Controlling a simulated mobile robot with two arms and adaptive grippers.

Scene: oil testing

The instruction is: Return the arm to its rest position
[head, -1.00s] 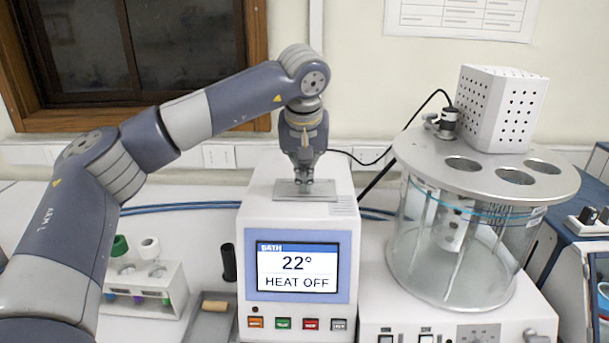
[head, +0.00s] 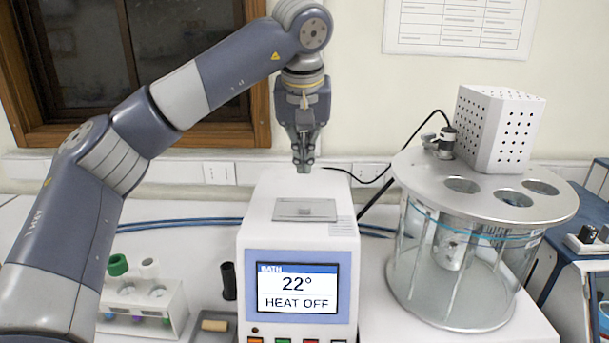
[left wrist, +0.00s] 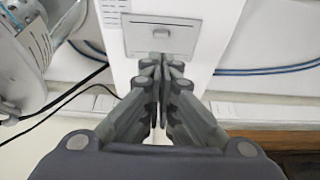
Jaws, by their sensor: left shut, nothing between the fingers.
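My left arm (head: 180,95) comes in from the left and arches over the bench. Its gripper (head: 304,167) points down, shut and empty, a little above the white bath unit. The grey lid plate (head: 305,210) lies flat on top of that unit, apart from the fingertips. The bath unit (head: 298,235) has a screen (head: 297,288) reading "BATH 22° HEAT OFF". My right gripper is not in view.
A glass bath with a holed metal top (head: 410,185) and a white perforated box (head: 495,130) stands to the right. A white tube rack (head: 178,310) with a green-capped tube stands at lower left. Blue hoses (head: 180,224) run behind. A wall and window lie behind the arm.

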